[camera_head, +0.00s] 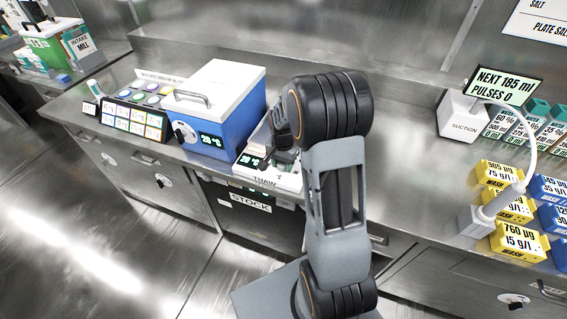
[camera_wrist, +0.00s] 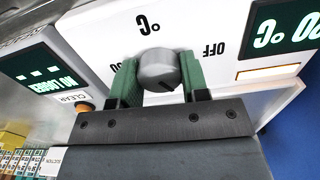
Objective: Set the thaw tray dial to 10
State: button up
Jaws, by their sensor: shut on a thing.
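The white thaw tray (camera_head: 289,183) stands on the steel bench in the head view, with a "THAW" label on its front edge. Its front panel (camera_wrist: 88,32) fills the wrist view, which appears upside down. The grey dial knob (camera_wrist: 157,66) is at the middle, near printed "°C" and "OFF" marks. A dark line shows on the knob's lower edge; which mark it points to is unclear. My gripper (camera_wrist: 155,76) has its green fingers on either side of the knob, shut on it. In the head view my arm partly hides the tray and the dial.
A blue box with a white lid (camera_head: 228,100) stands close on the left of the thaw tray. A colour-pad panel (camera_head: 136,118) is farther left. A suction unit (camera_head: 463,118) and yellow and blue cartons (camera_head: 497,175) are at the right. Bare bench lies right of my arm.

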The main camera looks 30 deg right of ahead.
aim_at(282, 163)
dwell(0.4)
jog(key=o, duration=0.9)
notch_tip(282, 163, up, 14)
jog(key=shift+f, duration=0.1)
dwell(0.6)
jog(key=s+a+r+n+t, duration=0.1)
jog(key=s+a+n, duration=0.2)
jog(key=s, duration=0.2)
jog(key=s+a+n+t, duration=0.1)
jog(key=s+a+n, duration=0.2)
jog(key=s+n, duration=0.1)
jog(key=s+a+r+n+t, duration=0.1)
jog(key=s+a+n, duration=0.2)
jog(key=s, duration=0.4)
jog(key=shift+a+r+t+p, duration=0.3)
jog(key=shift+r+p, duration=0.05)
jog(key=shift+p, duration=0.05)
